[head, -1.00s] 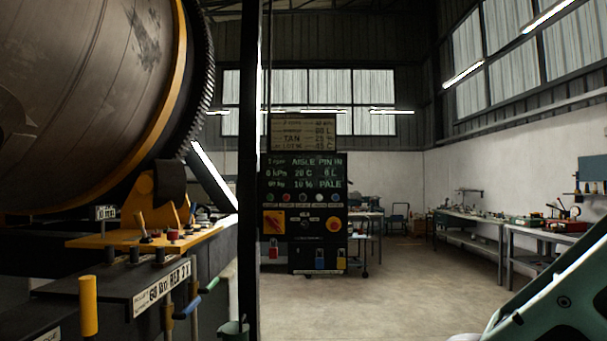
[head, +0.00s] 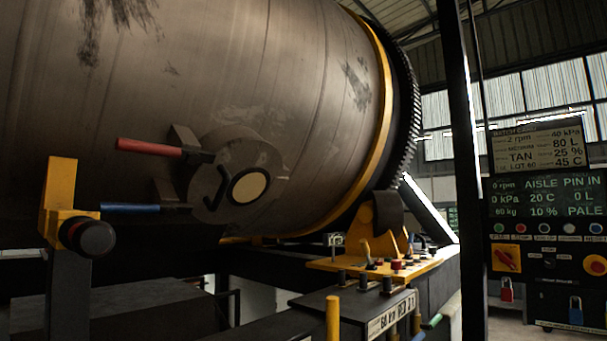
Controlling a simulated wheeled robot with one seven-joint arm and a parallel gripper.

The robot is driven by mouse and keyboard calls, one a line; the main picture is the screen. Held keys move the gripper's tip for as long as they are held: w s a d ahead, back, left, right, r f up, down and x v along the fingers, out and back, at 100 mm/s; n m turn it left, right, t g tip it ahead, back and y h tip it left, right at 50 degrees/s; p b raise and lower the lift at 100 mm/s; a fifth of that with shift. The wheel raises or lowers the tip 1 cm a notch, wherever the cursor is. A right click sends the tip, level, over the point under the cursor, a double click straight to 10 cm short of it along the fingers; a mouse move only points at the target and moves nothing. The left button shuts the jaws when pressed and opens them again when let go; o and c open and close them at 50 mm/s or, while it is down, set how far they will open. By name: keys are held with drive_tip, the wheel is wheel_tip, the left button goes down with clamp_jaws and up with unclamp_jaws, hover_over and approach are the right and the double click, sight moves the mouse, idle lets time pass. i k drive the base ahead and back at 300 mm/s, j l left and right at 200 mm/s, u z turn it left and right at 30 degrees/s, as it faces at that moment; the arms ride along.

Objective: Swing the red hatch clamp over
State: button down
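The red hatch clamp (head: 150,147) is a red-handled lever on a dark bracket, at the left of the large brown drum (head: 290,90) in the head view. Its handle points left, nearly level. A blue-handled lever (head: 130,208) sits below it, also pointing left. Between and right of them is the round hatch (head: 236,180) with a pale disc and a dark curved handle. My gripper is not in view, so I cannot see its state.
A yellow post with a black knob (head: 86,236) stands at the front left. A control bench (head: 365,305) with levers is below the drum. A dark upright post (head: 466,150) and a display panel (head: 545,215) stand at the right.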

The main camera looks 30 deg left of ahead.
sight(192, 157)
drive_tip(key=u, duration=1.85)
